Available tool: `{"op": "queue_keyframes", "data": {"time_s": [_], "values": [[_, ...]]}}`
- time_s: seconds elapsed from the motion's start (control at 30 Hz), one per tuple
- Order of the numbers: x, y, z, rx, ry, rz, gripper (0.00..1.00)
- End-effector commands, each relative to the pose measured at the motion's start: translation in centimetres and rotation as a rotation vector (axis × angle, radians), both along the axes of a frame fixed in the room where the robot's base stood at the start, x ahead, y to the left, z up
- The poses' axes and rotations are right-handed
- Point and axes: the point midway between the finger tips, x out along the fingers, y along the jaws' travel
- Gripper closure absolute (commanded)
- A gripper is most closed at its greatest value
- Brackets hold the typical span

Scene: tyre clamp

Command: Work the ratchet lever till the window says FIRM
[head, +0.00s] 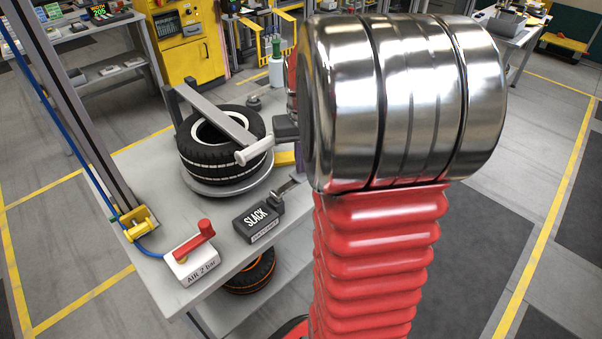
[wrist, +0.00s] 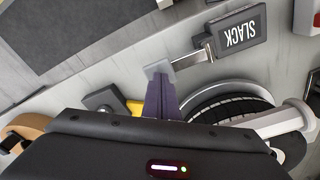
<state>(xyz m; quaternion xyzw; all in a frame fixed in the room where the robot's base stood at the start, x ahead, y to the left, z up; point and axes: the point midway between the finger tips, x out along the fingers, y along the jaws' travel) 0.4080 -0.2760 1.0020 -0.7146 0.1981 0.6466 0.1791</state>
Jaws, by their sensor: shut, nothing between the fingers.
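A black tyre (head: 205,160) lies flat on a round grey plate (head: 232,187) on the bench. A flat grey lever bar (head: 215,114) crosses above it, ending in a pale cylindrical grip (head: 255,150). In the wrist view the grip (wrist: 283,120) is at the right. A dark box (head: 262,228) has a window reading SLACK; it shows upside down in the wrist view (wrist: 238,33). My gripper (wrist: 160,75) is shut and empty, left of the grip and apart from it, near the metal strip (wrist: 190,57) of the box. In the head view my arm hides most of it.
A white air valve box (head: 192,262) with a red handle, marked AIR 2 bar, stands at the bench's front left. A post with a blue hose and yellow bracket (head: 138,222) stands beside it. Another tyre (head: 250,275) lies on the lower shelf. Bare bench lies around the SLACK box.

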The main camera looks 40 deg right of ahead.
Motion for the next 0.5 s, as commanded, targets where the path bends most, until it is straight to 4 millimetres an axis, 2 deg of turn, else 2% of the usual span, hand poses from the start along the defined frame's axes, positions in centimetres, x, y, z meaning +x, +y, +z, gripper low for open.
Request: {"op": "queue_keyframes", "data": {"time_s": [0.5], "values": [[0.00, 0.00, -0.60, 0.001, 0.001, 0.000, 1.00]]}}
